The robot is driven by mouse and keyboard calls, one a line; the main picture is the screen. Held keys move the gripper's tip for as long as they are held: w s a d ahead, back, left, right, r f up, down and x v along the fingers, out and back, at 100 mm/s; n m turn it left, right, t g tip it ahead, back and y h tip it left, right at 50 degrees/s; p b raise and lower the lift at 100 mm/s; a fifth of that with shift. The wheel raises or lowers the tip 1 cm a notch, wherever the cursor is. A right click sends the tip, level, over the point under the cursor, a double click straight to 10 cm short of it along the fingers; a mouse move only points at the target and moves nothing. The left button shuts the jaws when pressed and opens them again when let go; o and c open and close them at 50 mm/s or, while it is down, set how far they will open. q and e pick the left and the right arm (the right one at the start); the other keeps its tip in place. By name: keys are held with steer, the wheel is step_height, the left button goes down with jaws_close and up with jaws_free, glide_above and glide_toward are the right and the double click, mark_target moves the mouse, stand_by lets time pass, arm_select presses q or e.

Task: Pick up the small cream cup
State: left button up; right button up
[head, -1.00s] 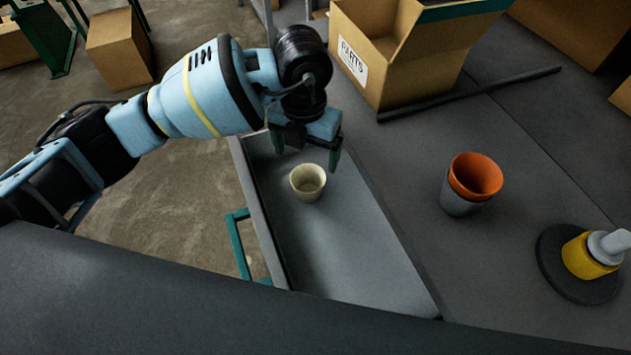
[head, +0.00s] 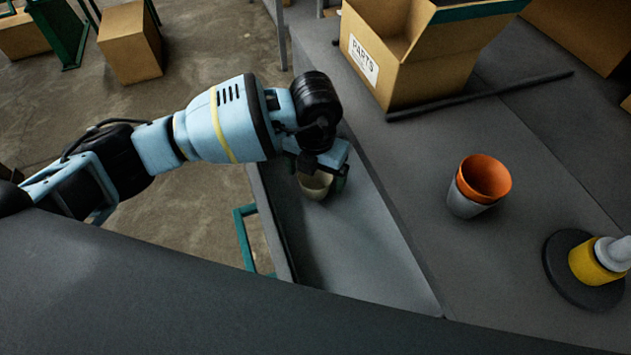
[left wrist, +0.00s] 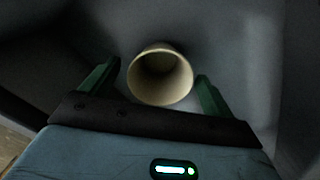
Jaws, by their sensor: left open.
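The small cream cup (head: 316,188) stands in the open grey drawer (head: 350,247). In the head view, my left gripper partly covers it from above. In the left wrist view, the cup (left wrist: 160,76) shows its open mouth between the two green fingers. My left gripper (head: 319,184) is open, with one finger on each side of the cup. In the left wrist view, the gripper (left wrist: 156,88) shows a gap between the cup and the left finger; the right finger is close to the cup, and I cannot tell whether it touches. My right gripper is not in view.
An orange cup in a grey one (head: 482,180) stands on the grey worktop at right. A yellow and grey object on a dark disc (head: 583,278) is farther right. A PARTS box (head: 415,60) and a dark bar (head: 480,97) lie behind.

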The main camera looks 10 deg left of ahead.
arm_select(q)
steer(key=shift+f, duration=0.25)
steer(key=c, duration=1)
step_height(320, 180, up, 18)
steer(key=shift+p, duration=0.4)
